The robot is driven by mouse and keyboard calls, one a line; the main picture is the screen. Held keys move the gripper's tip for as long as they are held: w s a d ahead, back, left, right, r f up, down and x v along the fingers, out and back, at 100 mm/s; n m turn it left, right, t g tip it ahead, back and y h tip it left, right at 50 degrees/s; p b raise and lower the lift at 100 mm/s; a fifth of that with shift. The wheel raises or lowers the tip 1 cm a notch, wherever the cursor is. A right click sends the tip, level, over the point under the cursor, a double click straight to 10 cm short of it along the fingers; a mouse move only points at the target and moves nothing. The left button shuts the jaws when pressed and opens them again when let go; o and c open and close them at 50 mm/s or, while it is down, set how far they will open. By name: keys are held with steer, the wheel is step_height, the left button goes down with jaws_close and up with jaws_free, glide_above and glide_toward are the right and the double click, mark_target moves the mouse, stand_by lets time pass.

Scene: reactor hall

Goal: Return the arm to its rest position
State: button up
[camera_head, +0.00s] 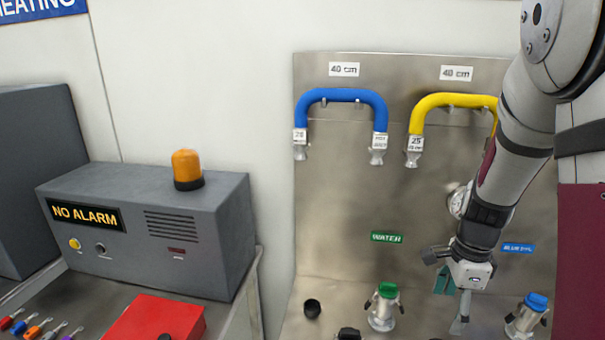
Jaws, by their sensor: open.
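My arm comes down from the upper right of the head view, bent at a joint near the top edge. My gripper (454,293) hangs in front of the steel panel (345,225), low and right of its middle. Its fingers are apart and I see nothing held between them. It is between a green-capped coupling (382,308) on its left and a blue-capped coupling (526,315) on its right. The arm covers part of a yellow hose (445,101) and a round gauge (457,202).
A blue hose (342,97) hangs on the panel. A grey alarm box (150,232) reading "NO ALARM", with an orange beacon (187,168), stands on the left bench. A red box (155,320) and several small coloured-handled items lie there. The panel's middle is free.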

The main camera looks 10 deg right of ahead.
steer(key=s+a+r+n+t, duration=0.1)
steer(key=s+a+r+n, duration=0.1)
steer(key=a+r+n, duration=0.4)
steer(key=s+a+r+n+t, duration=0.25)
steer(key=a+r+n, duration=0.2)
steer(key=r, duration=0.35)
steer(key=s+a+r+n+t, duration=0.2)
steer(key=s+a+r+n, duration=0.2)
steer(key=s+n, duration=0.5)
step_height(320, 180, up, 3)
steer(key=shift+s+a+f+n, duration=0.15)
steer(key=shift+s+a+n, duration=0.25)
steer(key=shift+n, duration=0.55)
